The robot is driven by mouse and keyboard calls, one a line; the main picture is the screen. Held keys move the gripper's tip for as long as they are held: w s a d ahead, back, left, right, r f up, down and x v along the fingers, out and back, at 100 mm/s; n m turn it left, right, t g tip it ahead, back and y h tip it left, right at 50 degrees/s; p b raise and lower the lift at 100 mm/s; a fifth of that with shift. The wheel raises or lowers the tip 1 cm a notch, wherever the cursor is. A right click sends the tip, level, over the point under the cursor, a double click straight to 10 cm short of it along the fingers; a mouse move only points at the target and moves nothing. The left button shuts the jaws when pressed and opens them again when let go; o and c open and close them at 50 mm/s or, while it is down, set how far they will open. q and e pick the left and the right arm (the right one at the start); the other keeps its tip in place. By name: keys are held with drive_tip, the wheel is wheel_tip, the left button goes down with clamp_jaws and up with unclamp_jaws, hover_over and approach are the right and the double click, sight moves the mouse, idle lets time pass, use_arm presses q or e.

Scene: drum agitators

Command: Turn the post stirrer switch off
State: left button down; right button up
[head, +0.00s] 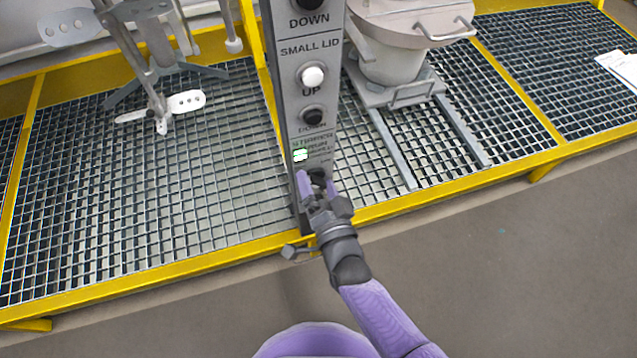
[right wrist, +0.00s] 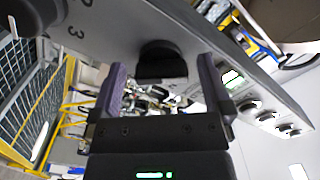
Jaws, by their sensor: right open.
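The grey control post (head: 308,90) stands upright on the front edge of the platform. Near its lower end a dark knob (head: 318,175) shows between my fingers, mostly hidden by them. My right gripper (head: 319,187) is open at this knob, with one purple finger on each side. In the right wrist view the black switch knob (right wrist: 162,60) lies between the spread fingers of the right gripper (right wrist: 160,88). I cannot tell whether they touch it. Printed numerals show on the panel beside it. A green-lit indicator (head: 300,155) is just above. My left gripper is not in view.
Higher on the post are a white button (head: 313,76) and a black button (head: 313,116). A metal stirrer (head: 158,100) hangs at left, and a lidded drum (head: 392,50) stands at right. Yellow-edged grating (head: 200,190) surrounds the post. The floor (head: 480,270) in front is clear.

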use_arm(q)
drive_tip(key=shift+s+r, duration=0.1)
use_arm(e)
drive_tip(key=shift+s, duration=0.1)
use_arm(q)
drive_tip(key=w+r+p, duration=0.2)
drive_tip(key=p, duration=0.1)
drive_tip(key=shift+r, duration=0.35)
use_arm(e)
drive_tip(key=v, duration=0.9)
drive_tip(key=shift+s, duration=0.35)
drive_tip(key=shift+d, duration=0.15)
